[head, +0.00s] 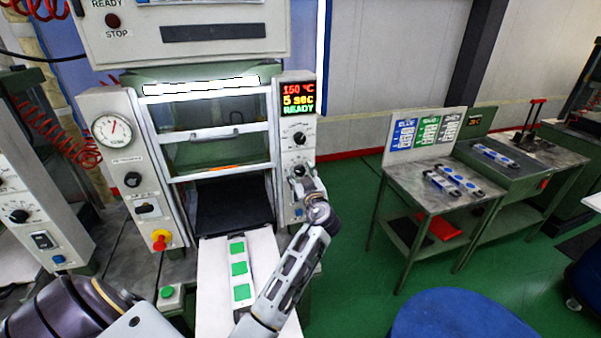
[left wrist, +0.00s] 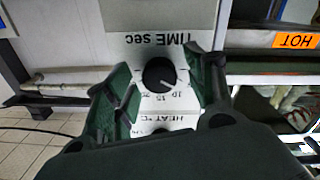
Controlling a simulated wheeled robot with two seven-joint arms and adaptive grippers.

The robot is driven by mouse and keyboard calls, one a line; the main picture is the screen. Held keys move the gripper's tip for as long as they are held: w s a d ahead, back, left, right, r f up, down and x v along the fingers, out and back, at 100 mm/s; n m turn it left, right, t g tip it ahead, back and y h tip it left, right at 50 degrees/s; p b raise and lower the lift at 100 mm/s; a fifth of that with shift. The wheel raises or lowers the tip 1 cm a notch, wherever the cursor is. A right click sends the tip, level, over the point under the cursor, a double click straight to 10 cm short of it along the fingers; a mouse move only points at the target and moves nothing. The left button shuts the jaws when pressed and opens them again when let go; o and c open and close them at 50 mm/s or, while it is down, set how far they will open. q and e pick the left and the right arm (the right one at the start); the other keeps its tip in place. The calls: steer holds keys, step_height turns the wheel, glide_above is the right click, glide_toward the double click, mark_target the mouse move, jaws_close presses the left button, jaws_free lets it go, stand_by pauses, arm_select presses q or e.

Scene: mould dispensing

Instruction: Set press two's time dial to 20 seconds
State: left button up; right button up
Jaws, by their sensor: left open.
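Press two's right panel has a display (head: 298,98) reading 150 °C, 5 sec, READY. An upper dial (head: 299,138) is below it, and the lower dial is mostly hidden behind my left gripper (head: 302,178). In the left wrist view, the black time dial (left wrist: 159,75) is beside a label "TIME sec" (left wrist: 163,42), with scale numbers including 10 and 15. My left gripper (left wrist: 163,82) is open, with one green finger on each side of the dial. Contact with the dial cannot be told. My right gripper is not in view.
The press's open bay has a tray with green squares (head: 239,266) before it. A pressure gauge (head: 112,130) and a red emergency button (head: 160,240) are on the left panel. A side table (head: 400,178) with blue-marked moulds stands right. A blue round seat (head: 455,315) is at lower right.

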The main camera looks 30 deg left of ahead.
arm_select(q)
steer(key=shift+d, duration=0.1)
steer(key=shift+c, duration=0.3)
steer(key=c, duration=1)
